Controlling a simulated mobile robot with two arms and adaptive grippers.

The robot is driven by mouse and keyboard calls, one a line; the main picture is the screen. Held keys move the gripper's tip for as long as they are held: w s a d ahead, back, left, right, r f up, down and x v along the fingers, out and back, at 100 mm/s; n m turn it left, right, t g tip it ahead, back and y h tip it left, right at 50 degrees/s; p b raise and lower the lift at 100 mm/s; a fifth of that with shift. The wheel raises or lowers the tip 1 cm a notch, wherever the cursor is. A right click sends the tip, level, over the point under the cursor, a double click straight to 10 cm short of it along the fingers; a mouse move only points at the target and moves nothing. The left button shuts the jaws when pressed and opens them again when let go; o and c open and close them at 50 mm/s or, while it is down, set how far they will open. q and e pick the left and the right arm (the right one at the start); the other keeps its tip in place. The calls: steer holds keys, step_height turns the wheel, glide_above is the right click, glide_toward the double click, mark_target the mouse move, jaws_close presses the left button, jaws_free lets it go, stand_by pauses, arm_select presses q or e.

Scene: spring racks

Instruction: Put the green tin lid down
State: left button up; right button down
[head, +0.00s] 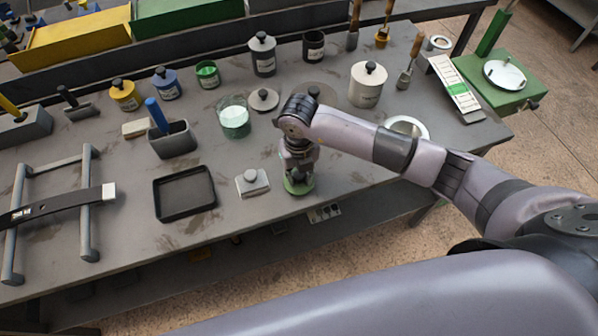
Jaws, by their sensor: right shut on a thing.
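The green tin lid (298,187) is a small round disc under my right gripper (299,171), near the front edge of the grey bench (345,170). My right gripper points down and is shut on the lid from above, hiding its middle. I cannot tell whether the lid touches the bench top. A small green tin (207,74) stands farther back with its top open. My left gripper is not in view.
A grey block with a knob (252,183) sits just left of the lid, and a black tray (185,193) lies beyond it. A glass jar (235,121), a loose grey lid (264,99) and a white lidded tin (367,84) stand behind. Bench right of the lid is clear.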

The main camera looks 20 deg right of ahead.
steer(key=shift+f, duration=0.25)
steer(key=shift+f+b, duration=0.15)
steer(key=shift+b, duration=0.15)
steer(key=c, duration=1.3)
jaws_free()
steer(key=shift+c, duration=0.2)
steer(key=shift+r+p, duration=0.35)
steer(key=shift+w+r+b, duration=0.1)
steer(key=shift+r+b, duration=0.2)
step_height(320, 180, up, 11)
steer(key=b, duration=0.3)
steer(key=shift+r, duration=0.15)
